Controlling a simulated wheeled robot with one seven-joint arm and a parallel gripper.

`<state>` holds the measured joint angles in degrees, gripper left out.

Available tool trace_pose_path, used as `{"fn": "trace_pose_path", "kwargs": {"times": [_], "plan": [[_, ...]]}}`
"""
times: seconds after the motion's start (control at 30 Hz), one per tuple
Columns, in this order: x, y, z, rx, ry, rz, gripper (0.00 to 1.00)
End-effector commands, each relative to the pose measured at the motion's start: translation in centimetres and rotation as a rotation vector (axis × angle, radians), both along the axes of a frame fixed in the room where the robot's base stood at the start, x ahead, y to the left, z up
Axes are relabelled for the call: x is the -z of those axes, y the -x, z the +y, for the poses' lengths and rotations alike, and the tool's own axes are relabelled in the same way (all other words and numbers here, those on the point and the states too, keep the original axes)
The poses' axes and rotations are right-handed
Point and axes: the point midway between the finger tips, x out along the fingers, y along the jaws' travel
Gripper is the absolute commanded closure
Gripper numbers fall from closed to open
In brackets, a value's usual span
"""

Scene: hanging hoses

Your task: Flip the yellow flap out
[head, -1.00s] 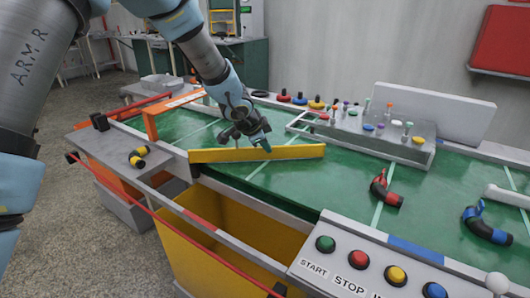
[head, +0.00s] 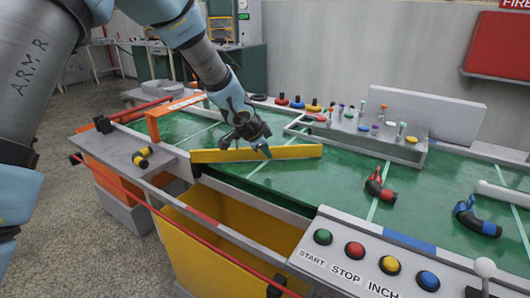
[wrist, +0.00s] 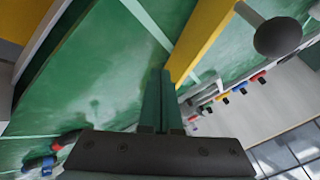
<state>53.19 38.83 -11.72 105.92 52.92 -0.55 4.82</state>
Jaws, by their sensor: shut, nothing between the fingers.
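The yellow flap (head: 285,153) is a long narrow bar standing across the green belt, near its front edge above the yellow bin. In the wrist view the flap (wrist: 205,38) runs diagonally from the top toward my fingertips. My gripper (head: 264,151) is shut and empty, with its fingers at the back side of the flap, right of its middle. The fingers also show in the wrist view (wrist: 157,85), close beside the flap's end. I cannot tell whether they touch it.
A yellow bin (head: 225,245) stands below the front edge. An orange gate (head: 153,125) crosses the belt at left. Hose pieces (head: 380,188) lie on the belt at right. A button panel (head: 370,260) sits at front right, and a red rail (head: 150,205) runs along the front.

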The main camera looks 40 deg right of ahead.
Motion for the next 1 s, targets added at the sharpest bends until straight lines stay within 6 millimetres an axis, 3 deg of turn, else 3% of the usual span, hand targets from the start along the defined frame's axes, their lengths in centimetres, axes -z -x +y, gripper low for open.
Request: {"fn": "trace_pose_path", "kwargs": {"times": [0.6, 1.0], "plan": [[-7.1, 1.5, 5.2, 0.002, -0.004, 0.002, 1.00], [-7.9, 1.9, 5.9, 0.003, -0.004, 0.002, 1.00]]}}
